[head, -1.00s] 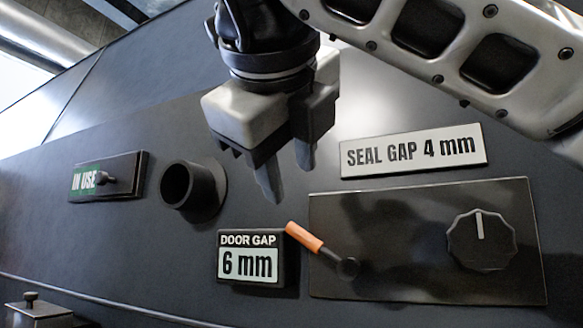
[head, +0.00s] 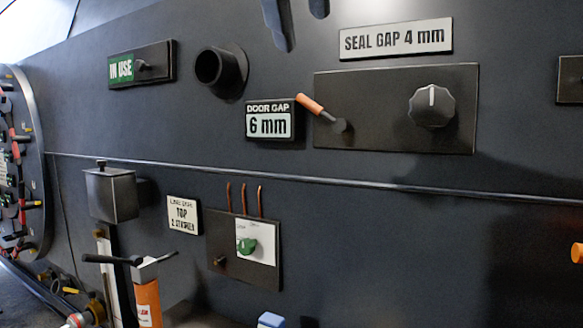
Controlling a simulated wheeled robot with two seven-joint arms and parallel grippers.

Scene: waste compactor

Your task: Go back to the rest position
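Only the fingertips of my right gripper (head: 298,14) show, at the top edge of the head view. They are apart with nothing between them, and the rest of that gripper is out of frame. Below them is the dark panel with the orange-tipped lever (head: 311,105) and the black knob (head: 432,106). The fingertips appear clear of both. The lever's orange end points up and left; the knob's white mark points up. My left gripper is not in view.
The wall holds a door gap display (head: 269,124) reading 6 mm, a seal gap plate (head: 396,39) reading 4 mm, a protruding black tube (head: 221,69) and an IN USE slider (head: 141,65). Lower down are a grey box (head: 111,194), a green-knob panel (head: 246,246) and an orange cylinder (head: 149,302).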

